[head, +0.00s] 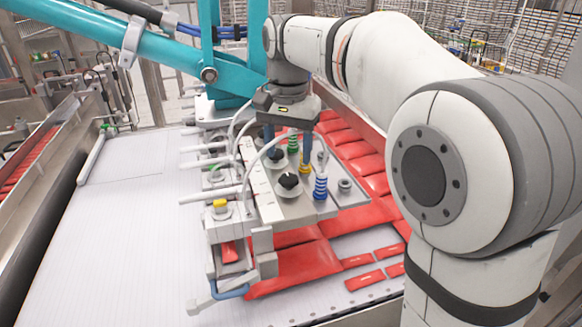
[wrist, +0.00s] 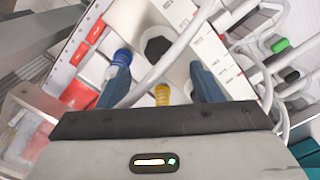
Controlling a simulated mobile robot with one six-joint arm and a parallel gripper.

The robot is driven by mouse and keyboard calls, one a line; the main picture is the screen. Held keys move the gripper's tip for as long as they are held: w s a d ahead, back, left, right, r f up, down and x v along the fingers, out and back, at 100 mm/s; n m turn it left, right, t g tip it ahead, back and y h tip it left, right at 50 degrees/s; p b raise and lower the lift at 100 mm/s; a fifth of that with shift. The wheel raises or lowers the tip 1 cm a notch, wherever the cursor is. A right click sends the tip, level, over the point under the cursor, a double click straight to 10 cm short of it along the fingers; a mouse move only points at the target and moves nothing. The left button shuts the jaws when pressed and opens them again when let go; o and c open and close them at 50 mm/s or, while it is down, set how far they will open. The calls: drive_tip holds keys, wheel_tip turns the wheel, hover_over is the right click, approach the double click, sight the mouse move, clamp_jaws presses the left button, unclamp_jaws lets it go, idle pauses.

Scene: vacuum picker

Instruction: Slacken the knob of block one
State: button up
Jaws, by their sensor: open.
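My gripper (head: 287,142) is open, pointing down over the grey plate of the vacuum picker (head: 312,208). Two dark knobs on pale round bases show in the head view: a nearer knob (head: 289,181) and a farther knob (head: 276,154), close to my fingers. In the wrist view my gripper (wrist: 160,72) has its two blue fingers apart. A black hexagonal knob (wrist: 157,47) lies ahead, between the finger lines, with nothing gripped. I cannot tell which knob belongs to block one; no label is readable.
A blue suction cup (head: 320,187), a yellow one (head: 305,163) and a green one (head: 293,142) stand beside the knobs. Pale hoses (wrist: 172,55) arch close to my fingers. Red packs (head: 295,268) lie below; the white belt (head: 110,240) at left is clear.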

sight(289, 177)
drive_tip(key=shift+f, duration=2.8)
drive_tip(key=shift+c, duration=0.6)
